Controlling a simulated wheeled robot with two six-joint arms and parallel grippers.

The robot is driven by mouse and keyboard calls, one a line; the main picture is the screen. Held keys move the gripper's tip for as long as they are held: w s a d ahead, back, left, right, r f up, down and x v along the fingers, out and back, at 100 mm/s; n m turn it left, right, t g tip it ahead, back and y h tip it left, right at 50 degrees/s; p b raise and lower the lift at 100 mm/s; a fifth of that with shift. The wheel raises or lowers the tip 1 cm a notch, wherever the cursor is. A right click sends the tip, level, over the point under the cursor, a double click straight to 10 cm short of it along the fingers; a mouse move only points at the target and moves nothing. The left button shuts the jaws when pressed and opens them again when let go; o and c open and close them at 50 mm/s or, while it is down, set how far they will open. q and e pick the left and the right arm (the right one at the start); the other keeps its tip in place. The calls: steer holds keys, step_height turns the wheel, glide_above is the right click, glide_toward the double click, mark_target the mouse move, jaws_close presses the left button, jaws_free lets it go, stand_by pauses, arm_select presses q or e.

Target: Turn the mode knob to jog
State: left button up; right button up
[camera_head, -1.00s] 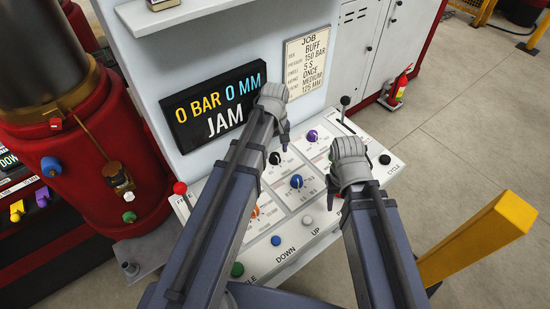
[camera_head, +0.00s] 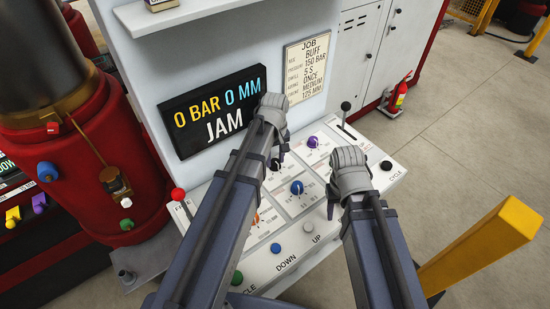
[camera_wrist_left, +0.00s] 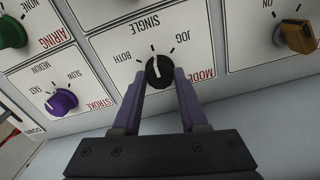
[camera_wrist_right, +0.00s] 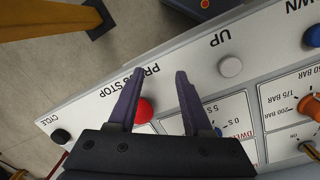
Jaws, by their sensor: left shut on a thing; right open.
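The mode knob (camera_wrist_left: 160,71) is black with a white pointer mark. Labels JOG, SINGLE and BOTH stand around it. The left wrist view is upside down; there the mark points up and slightly left, away from JOG. My left gripper (camera_wrist_left: 168,76) has a finger on each side of the knob and is shut on it. The knob also shows in the head view (camera_head: 275,164), partly behind my left gripper (camera_head: 281,152). My right gripper (camera_wrist_right: 158,84) is open and empty above the panel's front edge, near a red button (camera_wrist_right: 144,110).
Neighbouring controls are a purple stroke knob (camera_wrist_left: 62,102), a green airing knob (camera_wrist_left: 12,33), a yellow-brown knob (camera_wrist_left: 300,38) and a blue knob (camera_head: 297,187). A black-topped lever (camera_head: 345,107) stands at the right. The display (camera_head: 215,112) reads 0 BAR, 0 MM, JAM. A yellow post (camera_head: 490,240) stands right of the panel.

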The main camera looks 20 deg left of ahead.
arm_select(q)
jaws_close()
steer(key=m, duration=0.4)
steer(key=shift+m, duration=0.4)
steer(key=m, duration=0.4)
steer(key=shift+m, duration=0.7)
steer(key=o, duration=1)
jaws_free()
steer(key=shift+c, duration=0.2)
